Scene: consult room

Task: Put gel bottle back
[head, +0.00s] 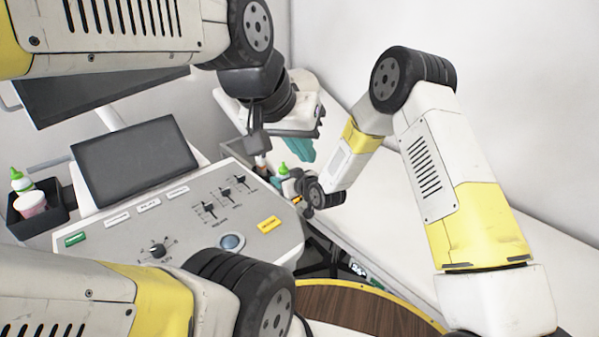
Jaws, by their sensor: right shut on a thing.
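A white gel bottle with a bright green cap (283,171) is just beyond the right edge of the console. My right gripper (294,187) is at this bottle, shut on it, and hides its lower part. My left gripper (259,150) points down a little left of the bottle, above the console's far right corner. Its fingers are small and dark, so I cannot tell whether they are open or shut. A second green-capped bottle (20,181) stands in a black holder (58,207) at the far left, beside a pinkish-white tub (31,203).
The grey console (190,225) has sliders, knobs and a trackball, with a dark screen (135,160) behind. A white device with teal parts (301,149) is behind my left gripper. A white couch (390,205) lies right, and a round wooden top (365,308) is in front.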

